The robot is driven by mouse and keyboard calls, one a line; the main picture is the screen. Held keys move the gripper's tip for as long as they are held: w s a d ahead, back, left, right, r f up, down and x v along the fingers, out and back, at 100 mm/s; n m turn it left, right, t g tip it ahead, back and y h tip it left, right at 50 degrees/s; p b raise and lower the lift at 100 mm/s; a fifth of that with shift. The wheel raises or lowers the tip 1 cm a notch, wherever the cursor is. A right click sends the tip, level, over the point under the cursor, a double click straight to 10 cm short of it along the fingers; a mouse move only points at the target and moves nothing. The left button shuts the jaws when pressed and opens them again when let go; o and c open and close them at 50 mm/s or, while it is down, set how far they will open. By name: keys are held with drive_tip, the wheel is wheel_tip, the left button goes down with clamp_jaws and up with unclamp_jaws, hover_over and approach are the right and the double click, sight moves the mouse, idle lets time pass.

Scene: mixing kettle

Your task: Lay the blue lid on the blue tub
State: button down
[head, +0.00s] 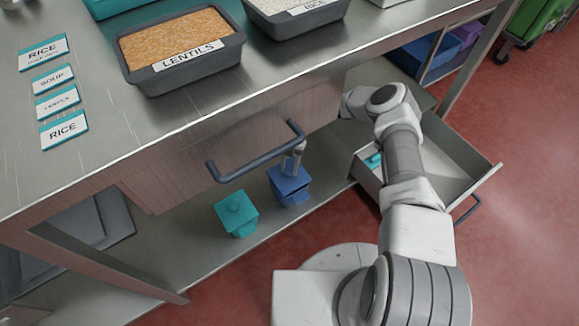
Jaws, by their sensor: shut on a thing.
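The blue tub (294,199) stands on the lower shelf under the counter. The blue lid (288,180) is at the top of the tub. From this view I cannot tell whether it rests on the rim or is held just above it. My gripper (293,167) reaches in below the drawer handle and is shut on the blue lid from above. The handle and drawer front hide part of my wrist, and the fingertips show only small.
A teal lidded tub (237,214) stands close left of the blue tub. A closed drawer's handle (255,155) juts out just above. An open drawer (455,160) with a small teal thing (374,160) is at right. The counter (130,120) above holds a lentils tray (185,75) and label cards.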

drive_tip(key=shift+f, duration=0.1)
drive_tip(key=shift+f, duration=1.15)
drive_tip(key=shift+f, duration=0.15)
unclamp_jaws()
idle(0.5)
drive_tip(key=shift+v, duration=3.5)
